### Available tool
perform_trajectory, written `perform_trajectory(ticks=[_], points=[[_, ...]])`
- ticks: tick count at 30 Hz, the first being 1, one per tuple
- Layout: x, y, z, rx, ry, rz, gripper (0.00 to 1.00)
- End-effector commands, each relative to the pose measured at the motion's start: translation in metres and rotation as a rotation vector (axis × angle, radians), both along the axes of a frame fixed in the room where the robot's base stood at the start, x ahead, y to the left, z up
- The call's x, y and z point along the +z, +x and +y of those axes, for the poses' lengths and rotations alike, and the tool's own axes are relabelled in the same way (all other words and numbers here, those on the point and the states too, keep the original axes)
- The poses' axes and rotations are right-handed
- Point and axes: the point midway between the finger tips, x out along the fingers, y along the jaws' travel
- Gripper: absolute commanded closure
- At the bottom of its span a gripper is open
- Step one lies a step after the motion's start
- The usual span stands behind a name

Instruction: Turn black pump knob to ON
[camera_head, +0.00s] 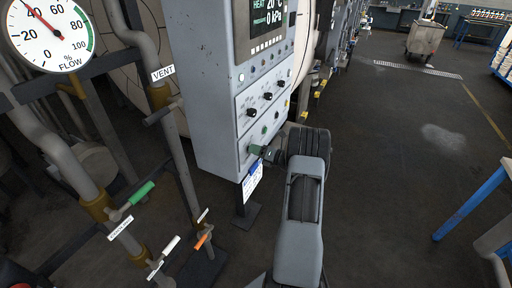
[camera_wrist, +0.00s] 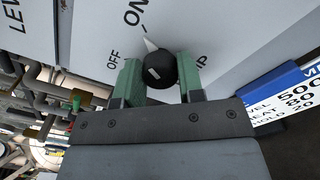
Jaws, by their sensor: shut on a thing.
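The black pump knob (camera_wrist: 161,70) sits on the grey panel face in the wrist view, with a white pointer at its edge. The pointer faces up and left in the picture, between the printed OFF and ON marks. A "PUMP" label beside it is partly hidden. My gripper (camera_wrist: 160,66) has its green fingers on either side of the knob, shut on it. In the head view my gripper (camera_head: 258,152) is at the lower part of the control cabinet (camera_head: 215,90), and the knob is hidden there by the fingers.
Other black knobs (camera_head: 267,96) and small buttons sit above on the cabinet front. A blue-clipped card (camera_head: 252,181) hangs just below my gripper. Pipes with valve handles (camera_head: 142,193) stand at the left. The floor (camera_head: 400,140) to the right is open.

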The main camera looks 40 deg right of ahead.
Motion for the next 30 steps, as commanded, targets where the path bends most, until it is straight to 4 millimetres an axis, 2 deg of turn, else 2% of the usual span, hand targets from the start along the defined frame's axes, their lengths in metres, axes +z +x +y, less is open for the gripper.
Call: perform_trajectory(ticks=[10, 25, 26, 30], points=[[0.0014, 0.0003, -0.0008, -0.002, 0.096, 0.048, 0.88], [0.0008, 0.0003, -0.001, -0.003, 0.108, 0.055, 0.88], [0.0008, 0.0003, -0.001, -0.003, 0.108, 0.055, 0.64], [0.0006, 0.0003, -0.0008, -0.002, 0.108, 0.056, 0.5]])
